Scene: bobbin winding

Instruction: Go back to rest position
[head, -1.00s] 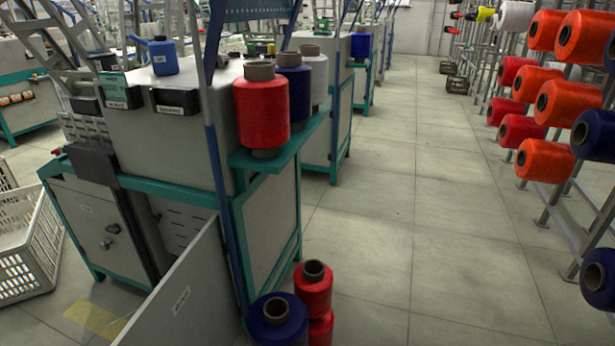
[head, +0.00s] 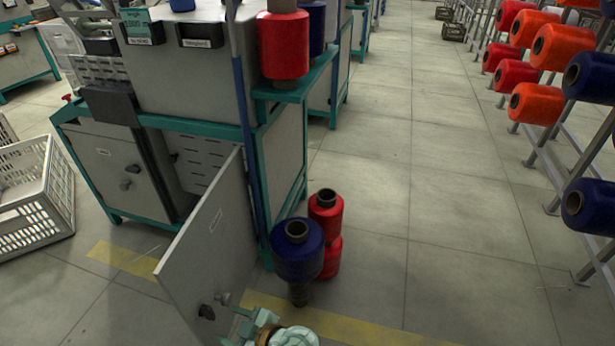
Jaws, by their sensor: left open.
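My left gripper (head: 256,326) shows at the bottom edge of the head view, pale green and partly cut off by the frame. It is open, and I see nothing held in it. It is just right of the lower edge of an open grey cabinet door (head: 209,248) and in front of a dark blue bobbin stack (head: 298,262) on the floor. A gap shows between the gripper and the stack. My right gripper is out of view.
Red bobbins (head: 326,218) stand on the floor behind the blue ones. A red bobbin (head: 283,47) sits on the machine's green shelf. A white crate (head: 38,190) is at left. A rack with orange bobbins (head: 537,103) is at right. The aisle floor (head: 400,220) is clear.

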